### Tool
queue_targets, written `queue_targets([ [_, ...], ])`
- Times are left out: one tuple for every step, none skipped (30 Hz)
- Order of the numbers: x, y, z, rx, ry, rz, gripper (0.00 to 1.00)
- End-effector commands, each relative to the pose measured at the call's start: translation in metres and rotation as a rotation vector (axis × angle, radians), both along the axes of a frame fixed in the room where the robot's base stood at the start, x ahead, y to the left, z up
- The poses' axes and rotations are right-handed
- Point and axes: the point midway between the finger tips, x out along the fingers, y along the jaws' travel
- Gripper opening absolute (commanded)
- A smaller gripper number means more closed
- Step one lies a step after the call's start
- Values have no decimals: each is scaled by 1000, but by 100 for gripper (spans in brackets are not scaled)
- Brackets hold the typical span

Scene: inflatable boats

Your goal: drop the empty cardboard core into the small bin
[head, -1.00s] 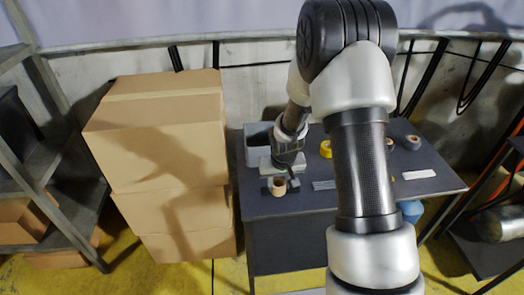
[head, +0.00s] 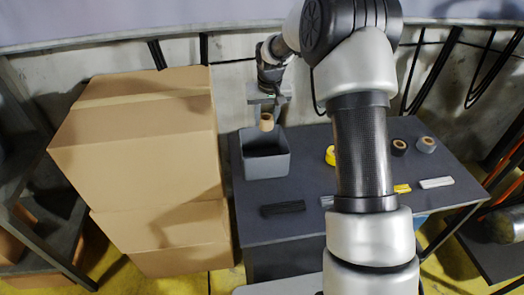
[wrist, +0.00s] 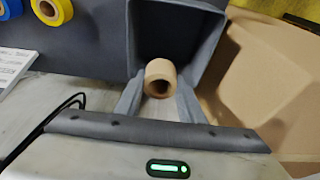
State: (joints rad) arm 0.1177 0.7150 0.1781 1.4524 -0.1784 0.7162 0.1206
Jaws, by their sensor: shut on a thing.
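The cardboard core (head: 267,122) is a short brown tube, held between the fingers of my gripper (head: 268,108). In the wrist view the core (wrist: 160,78) sits between the two grey fingertips (wrist: 160,98), its hollow end facing the camera. The small bin (head: 266,167) is a grey open box at the left end of the dark table. The core is above the bin's back edge in the head view. In the wrist view the bin's opening (wrist: 215,70) lies behind the core, and its inside looks dark with no contents seen.
Stacked cardboard boxes (head: 140,150) stand close left of the table (head: 310,185). A black bundle (head: 283,209) lies in front of the bin. A yellow tape roll (head: 330,155), dark and grey rolls (head: 398,147) and a white strip (head: 436,183) lie to the right.

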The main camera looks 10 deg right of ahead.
Motion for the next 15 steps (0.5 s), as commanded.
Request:
queue_targets([
  [0, 0, -6, 0, 2, 0, 15],
  [0, 0, -9, 0, 2, 0, 15],
  [-1, 0, -13, 0, 2, 0, 15],
  [-1, 0, -16, 0, 2, 0, 15],
  [-1, 0, -20, 0, 3, 0, 15],
  [-1, 0, -25, 0, 3, 0, 15],
  [-1, 0, -28, 0, 3, 0, 15],
  [-1, 0, -32, 0, 2, 0, 15],
  [-1, 0, -37, 0, 2, 0, 15],
  [-1, 0, -40, 0, 2, 0, 15],
  [0, 0, -44, 0, 1, 0, 15],
  [0, 0, -48, 0, 1, 0, 15],
  [0, 0, -50, 0, 1, -1, 15],
  [0, 0, -53, 0, 1, -1, 15],
  [0, 0, -55, 0, 1, -1, 15],
])
